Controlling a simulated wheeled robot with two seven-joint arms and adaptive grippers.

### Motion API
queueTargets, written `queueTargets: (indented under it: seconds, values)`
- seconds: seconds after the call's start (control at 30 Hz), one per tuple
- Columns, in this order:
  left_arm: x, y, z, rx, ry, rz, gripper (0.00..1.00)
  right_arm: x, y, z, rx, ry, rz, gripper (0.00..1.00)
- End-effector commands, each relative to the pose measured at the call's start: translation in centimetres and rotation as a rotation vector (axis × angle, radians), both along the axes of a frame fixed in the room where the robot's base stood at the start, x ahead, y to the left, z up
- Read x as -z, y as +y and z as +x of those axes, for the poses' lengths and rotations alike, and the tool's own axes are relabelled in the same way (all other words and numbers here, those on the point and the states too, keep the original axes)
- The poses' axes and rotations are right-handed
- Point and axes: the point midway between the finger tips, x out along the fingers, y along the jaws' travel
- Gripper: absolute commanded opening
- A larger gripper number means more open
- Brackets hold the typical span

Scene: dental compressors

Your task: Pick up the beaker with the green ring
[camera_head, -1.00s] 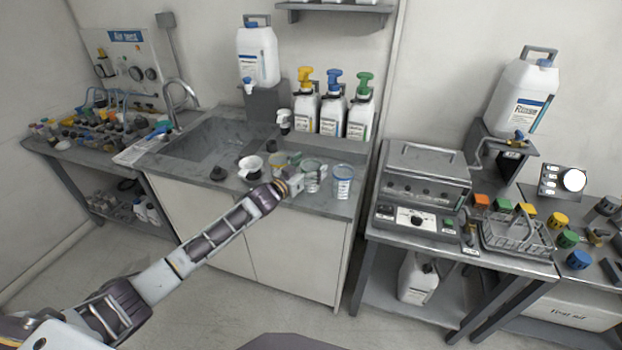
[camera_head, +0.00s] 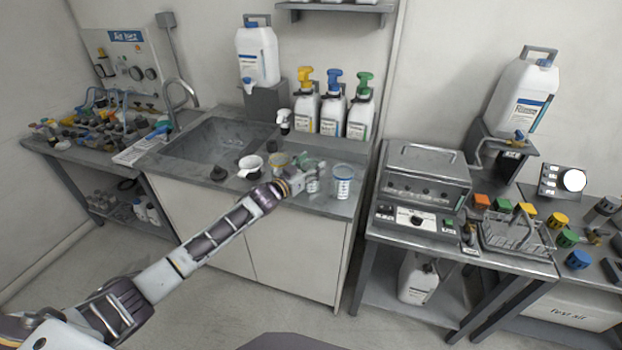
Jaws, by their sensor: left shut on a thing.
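The beaker with the green ring (camera_head: 313,185) is on the counter right of the sink, largely covered by my gripper. My left gripper (camera_head: 308,174) reaches in from the left and is shut on this beaker. Whether its base touches the counter is too small to tell. A beaker with a blue ring (camera_head: 343,182) stands just to the right, apart from it. My right gripper is out of view.
A white cup (camera_head: 250,166) stands left of the beakers. Pump bottles with yellow (camera_head: 306,112), blue (camera_head: 333,115) and green (camera_head: 361,118) heads stand behind them. The sink (camera_head: 215,142) lies to the left. The counter's front right part is clear.

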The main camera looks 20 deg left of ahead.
Motion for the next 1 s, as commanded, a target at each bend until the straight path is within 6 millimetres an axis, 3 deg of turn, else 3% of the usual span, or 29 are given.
queueTargets:
  seconds: [0.27, 0.47, 1.0]
  values:
    - [-0.1, 0.0, 0.0, 0.0, 0.0, 0.0, 0.42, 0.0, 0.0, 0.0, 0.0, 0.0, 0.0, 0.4]
    - [-1.4, 0.0, 0.0, 0.001, -0.003, 0.001, 0.42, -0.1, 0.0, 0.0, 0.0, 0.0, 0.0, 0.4]
    - [-8.6, 0.0, 0.0, 0.001, -0.003, 0.001, 0.42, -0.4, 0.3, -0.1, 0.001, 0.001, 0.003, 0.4]
